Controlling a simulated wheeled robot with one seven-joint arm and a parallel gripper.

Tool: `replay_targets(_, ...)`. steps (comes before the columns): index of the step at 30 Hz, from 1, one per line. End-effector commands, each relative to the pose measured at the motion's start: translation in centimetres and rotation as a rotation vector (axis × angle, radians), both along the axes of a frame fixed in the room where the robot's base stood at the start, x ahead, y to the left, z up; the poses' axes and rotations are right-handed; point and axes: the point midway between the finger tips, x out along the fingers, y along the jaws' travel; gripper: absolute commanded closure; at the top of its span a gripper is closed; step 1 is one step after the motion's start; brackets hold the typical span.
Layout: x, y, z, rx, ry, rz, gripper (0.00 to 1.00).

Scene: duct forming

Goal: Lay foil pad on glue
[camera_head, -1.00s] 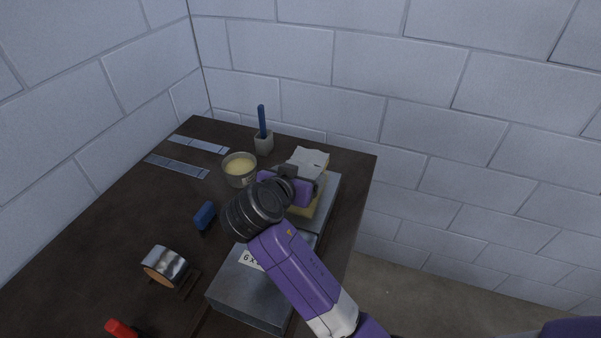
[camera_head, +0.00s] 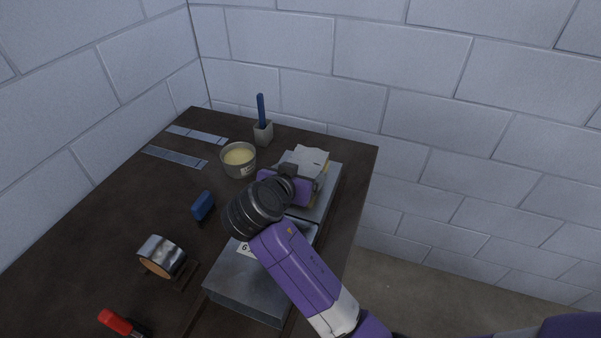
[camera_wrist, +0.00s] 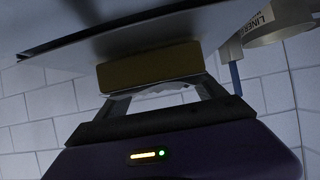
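The foil pad, with a crinkled silvery-white face and a yellow edge, shows just beyond my gripper (camera_head: 292,180) in the head view (camera_head: 313,158). In the wrist view its yellow-brown block (camera_wrist: 150,67) and crinkled foil edge lie between my gripper's two fingers (camera_wrist: 158,92), which press on its sides. The pad is at the surface of a grey sheet-metal piece (camera_head: 327,204); I cannot tell whether it touches it. Any glue under the pad is hidden. A pot of cream-coloured paste (camera_head: 238,160) stands to the left.
A grey metal box with a label (camera_head: 248,285) stands in front. A brush in a holder (camera_head: 263,130) is behind. Metal strips (camera_head: 175,157), a blue block (camera_head: 203,206), a tape roll (camera_head: 161,257) and a red-handled tool (camera_head: 118,322) lie left. The table's right edge is close.

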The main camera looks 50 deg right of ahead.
Motion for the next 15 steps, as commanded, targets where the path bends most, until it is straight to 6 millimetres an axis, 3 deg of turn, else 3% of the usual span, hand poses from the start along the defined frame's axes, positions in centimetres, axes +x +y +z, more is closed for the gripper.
replay_targets(1,0.0,0.0,0.0,0.000,0.000,0.000,0.12)
replay_targets(3,0.0,0.0,0.0,0.000,0.000,0.000,0.00)
replay_targets(11,0.0,0.1,0.1,0.000,0.000,0.000,0.00)
replay_targets(15,-0.3,1.2,0.7,0.000,-0.003,0.002,0.00)
